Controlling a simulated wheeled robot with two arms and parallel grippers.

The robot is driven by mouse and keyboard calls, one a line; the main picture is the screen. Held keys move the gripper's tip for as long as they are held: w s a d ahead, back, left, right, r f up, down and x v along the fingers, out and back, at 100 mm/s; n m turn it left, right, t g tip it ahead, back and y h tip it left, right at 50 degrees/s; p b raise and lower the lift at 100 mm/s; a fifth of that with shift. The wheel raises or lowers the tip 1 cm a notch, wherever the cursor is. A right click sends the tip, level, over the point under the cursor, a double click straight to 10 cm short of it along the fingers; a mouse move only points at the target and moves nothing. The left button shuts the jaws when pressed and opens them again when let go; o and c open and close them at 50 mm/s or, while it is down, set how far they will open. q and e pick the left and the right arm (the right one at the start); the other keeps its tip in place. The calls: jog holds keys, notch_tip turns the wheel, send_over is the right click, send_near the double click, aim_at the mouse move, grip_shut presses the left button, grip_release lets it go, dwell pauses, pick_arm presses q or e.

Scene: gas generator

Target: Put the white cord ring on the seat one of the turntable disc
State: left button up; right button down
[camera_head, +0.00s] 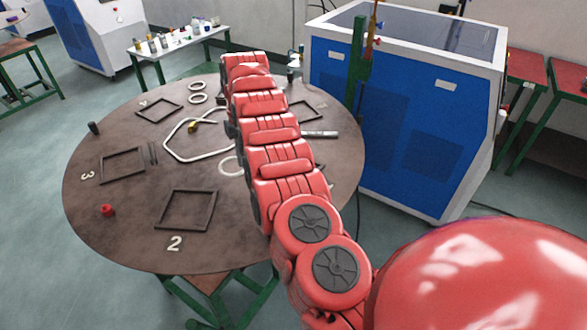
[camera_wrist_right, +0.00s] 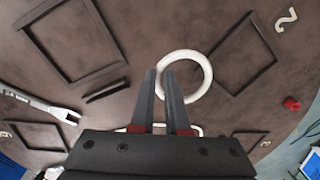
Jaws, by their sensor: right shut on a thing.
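The white cord ring (camera_head: 231,166) is near the middle of the brown turntable disc (camera_head: 130,225), partly hidden by my right arm in the head view. In the right wrist view the ring (camera_wrist_right: 205,65) has its near-left edge between the fingertips of my right gripper (camera_wrist_right: 159,74), which is shut on it. I cannot tell whether the ring touches the disc. The gripper is hidden behind my arm in the head view. Seat one, a dark square frame, is mostly hidden by my arm there; in the wrist view a square frame (camera_wrist_right: 68,85) at upper left appears to be it. My left gripper is not in view.
Seat two's frame (camera_head: 187,210) and seat three's frame (camera_head: 122,166) are empty. A white bent cord loop (camera_head: 172,153), a red cap (camera_head: 107,210) and two smaller white rings (camera_head: 198,86) are on the disc. A blue and white cabinet (camera_head: 410,120) stands close at the right.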

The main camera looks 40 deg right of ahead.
jog(key=shift+m, duration=0.5)
jog(key=shift+s+d+f+p, duration=0.3)
jog(key=shift+d+f+p, duration=0.25)
jog(key=shift+d, duration=0.4)
jog(key=shift+s+d+f+p, duration=0.3)
jog(key=shift+d+f+p, duration=0.15)
jog(key=shift+d+p, duration=0.35)
jog(key=shift+s+d+f+p, duration=0.3)
jog(key=shift+d+f+p, duration=0.2)
jog(key=shift+d, duration=0.55)
jog(key=shift+s, duration=0.1)
jog(key=shift+s+f, duration=0.2)
